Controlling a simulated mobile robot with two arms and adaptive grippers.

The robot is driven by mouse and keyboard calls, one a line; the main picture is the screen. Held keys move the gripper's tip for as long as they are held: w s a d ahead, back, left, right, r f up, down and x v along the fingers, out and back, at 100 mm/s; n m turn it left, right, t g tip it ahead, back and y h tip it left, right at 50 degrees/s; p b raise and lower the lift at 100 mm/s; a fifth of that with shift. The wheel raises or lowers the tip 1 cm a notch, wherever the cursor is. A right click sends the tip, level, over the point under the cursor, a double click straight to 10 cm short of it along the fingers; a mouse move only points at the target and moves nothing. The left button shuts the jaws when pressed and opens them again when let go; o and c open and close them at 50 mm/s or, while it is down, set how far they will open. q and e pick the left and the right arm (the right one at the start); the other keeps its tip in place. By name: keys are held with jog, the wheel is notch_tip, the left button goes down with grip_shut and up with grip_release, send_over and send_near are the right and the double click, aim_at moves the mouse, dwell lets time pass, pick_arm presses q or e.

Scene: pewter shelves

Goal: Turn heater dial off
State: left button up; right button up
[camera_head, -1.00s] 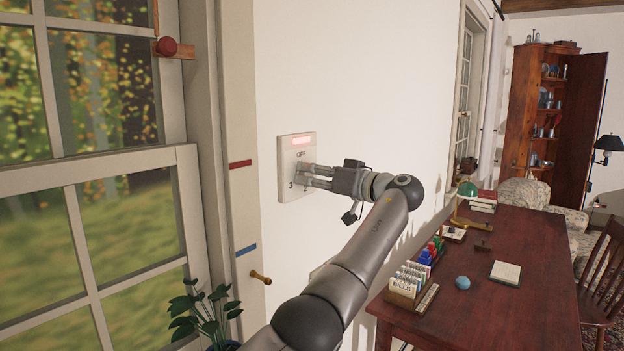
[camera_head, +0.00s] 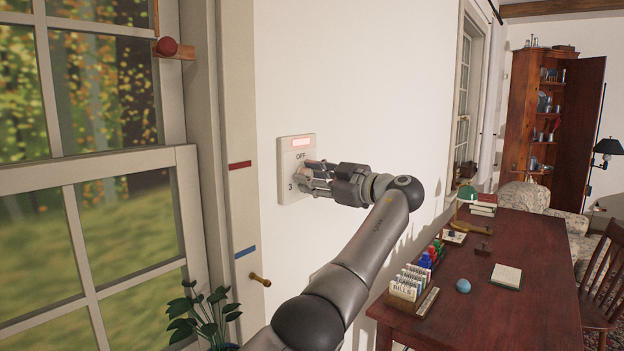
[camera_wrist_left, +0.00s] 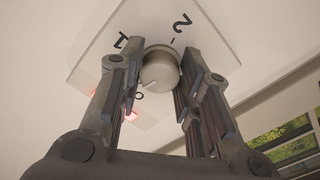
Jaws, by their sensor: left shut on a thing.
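The heater dial panel (camera_head: 285,153) is a cream plate on the white wall, with "OFF" at the top, a "3" at the left and a pinkish-red lit strip (camera_head: 302,142) above. In the left wrist view the round pale knob (camera_wrist_left: 160,70) sits between the two fingers, with "1" and "2" printed on the plate (camera_wrist_left: 205,28) beyond it. My left gripper (camera_head: 310,180) is at the plate and shut on the knob. The fingers hide much of the knob in the head view, and its exact setting is unclear. My right gripper is not in view.
A window (camera_head: 95,155) with a pale frame is at the left, with a potted plant (camera_head: 205,315) below. A brass peg (camera_head: 260,279) sticks out near the frame. A wooden desk (camera_head: 540,250) with a card box, a blue ball and a lamp stands at the right.

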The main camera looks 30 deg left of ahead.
pick_arm(q)
jog(key=shift+f+n, duration=0.15)
jog(key=shift+n, duration=0.95)
jog(key=o, duration=1)
jog(key=d, duration=1.2)
jog(key=shift+s, duration=0.4)
